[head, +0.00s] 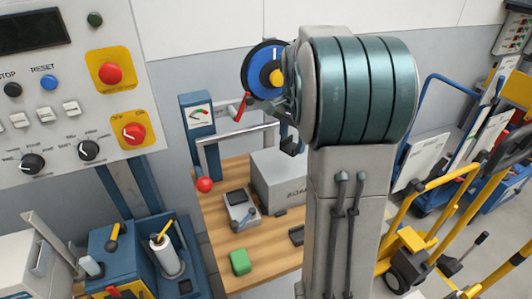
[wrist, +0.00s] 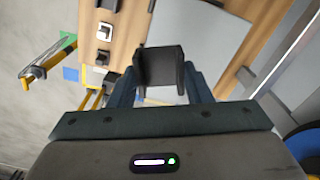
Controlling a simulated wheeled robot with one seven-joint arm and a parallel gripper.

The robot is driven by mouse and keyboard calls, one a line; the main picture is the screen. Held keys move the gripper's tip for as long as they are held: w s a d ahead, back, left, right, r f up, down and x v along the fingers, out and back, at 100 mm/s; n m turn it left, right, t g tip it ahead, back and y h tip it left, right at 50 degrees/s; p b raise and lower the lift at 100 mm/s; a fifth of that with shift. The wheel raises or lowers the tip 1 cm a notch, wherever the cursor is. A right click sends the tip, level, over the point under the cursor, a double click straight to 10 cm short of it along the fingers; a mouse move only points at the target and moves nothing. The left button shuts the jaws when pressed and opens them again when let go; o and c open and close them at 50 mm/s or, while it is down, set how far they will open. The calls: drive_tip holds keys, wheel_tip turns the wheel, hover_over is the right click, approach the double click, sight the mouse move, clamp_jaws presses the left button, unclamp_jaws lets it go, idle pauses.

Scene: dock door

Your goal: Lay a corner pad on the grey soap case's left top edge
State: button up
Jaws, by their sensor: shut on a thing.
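The grey soap case (head: 276,185) stands on the wooden bench, with lettering on its front, partly hidden behind my arm in the head view. In the wrist view its plain grey surface (wrist: 205,35) fills the upper middle. My gripper (wrist: 162,85) is shut on a black, angled corner pad (wrist: 160,68). In the head view the pad is a small dark shape (head: 292,146) above the case's back part. In the wrist view the pad overlaps the case's left edge; I cannot tell whether it touches. Another dark piece (head: 297,235) lies on the bench in front of the case.
A metal rail (head: 240,134) and a blue post with a gauge (head: 199,115) stand behind and left of the case. A grey meter (head: 241,209) and a green block (head: 240,262) lie on the bench. A yellow trolley (head: 432,205) stands right.

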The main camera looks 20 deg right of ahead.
drive_tip(key=p, duration=0.1)
hover_over(266, 166)
wheel_tip(266, 166, down, 4)
drive_tip(key=shift+d+f, duration=0.1)
drive_tip(key=shift+f, duration=0.05)
drive_tip(key=shift+f+p, duration=0.65)
drive_tip(key=shift+f, duration=1.45)
drive_tip(key=shift+f, duration=0.1)
drive_tip(key=shift+f, duration=0.15)
drive_tip(key=o, duration=1)
drive_tip(key=shift+c, duration=0.2)
